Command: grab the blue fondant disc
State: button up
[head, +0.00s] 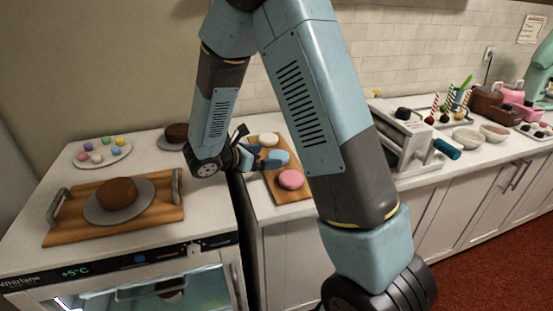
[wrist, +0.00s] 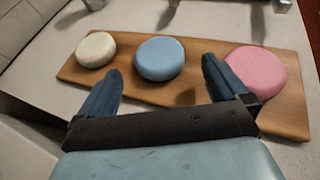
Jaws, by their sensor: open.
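The blue fondant disc (wrist: 160,58) lies in the middle of a wooden board, between a cream disc (wrist: 96,49) and a pink disc (wrist: 255,72). In the head view the blue disc (head: 277,158) shows just right of my gripper (head: 252,157). In the wrist view my gripper (wrist: 160,80) is open and empty. Its two fingers point toward the blue disc, one on each side of its near edge. I cannot tell how high the fingers are above the board.
The wooden board (head: 267,177) lies on the counter. To the left, a brown cake sits on a turntable on a handled wooden tray (head: 62,233), near a plate of coloured balls (head: 97,163). A grey rack-like machine (head: 405,140) stands to the right.

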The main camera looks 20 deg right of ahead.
aim_at(284, 155)
jog(key=shift+x, duration=2.6)
jog(key=shift+w, duration=0.15)
jog(key=shift+c, duration=0.3)
jog(key=shift+a, duration=0.1)
jog(key=c, duration=1)
jog(key=shift+r, duration=0.1)
